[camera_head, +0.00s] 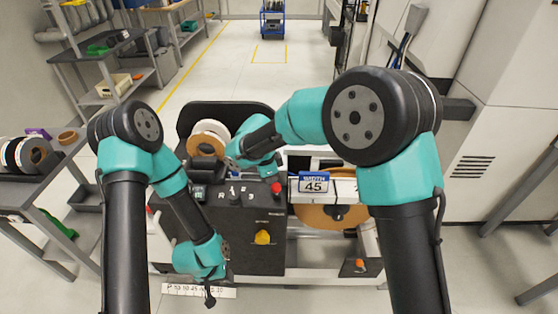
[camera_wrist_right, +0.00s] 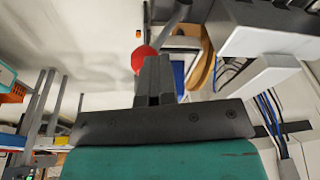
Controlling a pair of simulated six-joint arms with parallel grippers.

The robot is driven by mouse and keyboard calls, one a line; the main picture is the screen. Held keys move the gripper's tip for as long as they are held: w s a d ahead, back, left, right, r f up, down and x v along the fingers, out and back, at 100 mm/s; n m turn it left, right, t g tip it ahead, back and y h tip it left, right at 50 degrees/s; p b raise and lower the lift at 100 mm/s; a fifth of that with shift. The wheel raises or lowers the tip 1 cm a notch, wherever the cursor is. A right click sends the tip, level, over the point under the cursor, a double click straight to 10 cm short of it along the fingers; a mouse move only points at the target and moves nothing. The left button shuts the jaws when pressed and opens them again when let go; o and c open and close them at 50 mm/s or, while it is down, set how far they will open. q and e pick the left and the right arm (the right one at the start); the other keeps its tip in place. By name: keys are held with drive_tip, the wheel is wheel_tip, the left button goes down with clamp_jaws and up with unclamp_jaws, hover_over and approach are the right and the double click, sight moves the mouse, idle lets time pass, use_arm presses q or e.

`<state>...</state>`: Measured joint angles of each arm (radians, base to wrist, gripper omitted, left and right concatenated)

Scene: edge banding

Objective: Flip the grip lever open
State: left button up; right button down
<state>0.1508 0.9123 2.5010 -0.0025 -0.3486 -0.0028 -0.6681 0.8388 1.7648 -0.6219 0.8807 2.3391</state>
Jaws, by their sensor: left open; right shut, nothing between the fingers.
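A red ball knob (camera_head: 277,188), which looks like the end of the grip lever, sits at the right of the machine's black panel (camera_head: 240,212). In the right wrist view the red knob (camera_wrist_right: 143,58) is on a grey bar (camera_wrist_right: 172,28), right by the fingertips. My right gripper (camera_wrist_right: 154,72) is shut and empty; whether it touches the knob I cannot tell. In the head view its fingers are mostly hidden by my right wrist. My left gripper (camera_head: 209,298) is open, low in front of the panel and near the white scale strip (camera_head: 185,290), away from the knob.
A blue and white width sign reading 45 (camera_head: 314,184) stands right of the knob, above a brown disc (camera_head: 325,215). A yellow knob (camera_head: 263,238) is on the panel front. A coil of banding (camera_head: 209,131) sits behind the panel. A shelf with rolls (camera_head: 25,155) is at left.

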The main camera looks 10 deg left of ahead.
drive_tip(key=shift+a, duration=0.1)
idle(0.3)
drive_tip(key=a+r, duration=0.3)
drive_tip(key=r, duration=0.9)
drive_tip(key=shift+w+a, duration=0.2)
drive_tip(key=shift+w, duration=0.15)
